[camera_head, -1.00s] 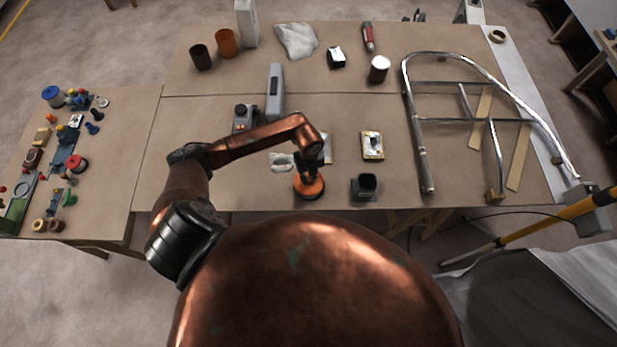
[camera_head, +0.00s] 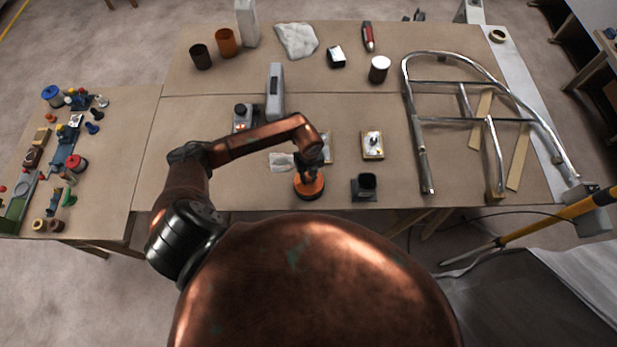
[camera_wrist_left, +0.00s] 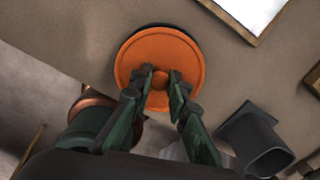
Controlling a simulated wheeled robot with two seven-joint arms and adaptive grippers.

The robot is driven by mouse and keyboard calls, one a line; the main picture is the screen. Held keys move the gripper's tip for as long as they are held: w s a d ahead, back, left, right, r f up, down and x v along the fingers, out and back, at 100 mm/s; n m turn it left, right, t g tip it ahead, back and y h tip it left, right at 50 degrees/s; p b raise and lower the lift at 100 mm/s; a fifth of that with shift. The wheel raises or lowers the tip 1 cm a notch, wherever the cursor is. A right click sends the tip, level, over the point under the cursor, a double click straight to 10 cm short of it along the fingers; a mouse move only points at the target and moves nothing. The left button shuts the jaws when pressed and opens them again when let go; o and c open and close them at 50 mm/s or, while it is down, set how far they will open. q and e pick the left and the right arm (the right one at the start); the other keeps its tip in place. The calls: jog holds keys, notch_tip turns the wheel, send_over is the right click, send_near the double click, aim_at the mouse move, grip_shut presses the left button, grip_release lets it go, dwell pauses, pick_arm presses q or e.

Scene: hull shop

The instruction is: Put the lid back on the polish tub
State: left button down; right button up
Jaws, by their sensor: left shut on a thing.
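The orange round lid (camera_head: 308,187) is near the front edge of the workbench, and it fills the middle of the left wrist view (camera_wrist_left: 187,57). My left gripper (camera_head: 311,166) is above it, pointing down. In the wrist view its two fingers (camera_wrist_left: 157,84) are closed on the lid's central knob. A dark round rim, seemingly the polish tub (camera_wrist_left: 140,30), shows as a thin crescent past the lid's far edge. The lid covers most of it, and I cannot tell whether the lid is seated or just above it. My right gripper is not in view.
A black holder (camera_head: 365,187) stands close to the right of the lid. A framed tile (camera_head: 372,145) and a white cloth (camera_head: 281,162) lie behind. A bent metal tube frame (camera_head: 420,150) takes up the bench's right side. The bench's front edge is close.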

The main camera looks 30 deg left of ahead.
pick_arm(q)
jog(key=c, duration=1.8)
grip_release()
jog(key=shift+o, duration=0.3)
jog(key=o, duration=0.4)
jog(key=shift+o, duration=0.2)
jog(key=shift+r, duration=0.1)
jog(key=shift+r+p, duration=1.15)
jog(key=shift+r, duration=0.25)
jog(key=shift+r+p, duration=1.55)
jog(key=shift+r, duration=0.5)
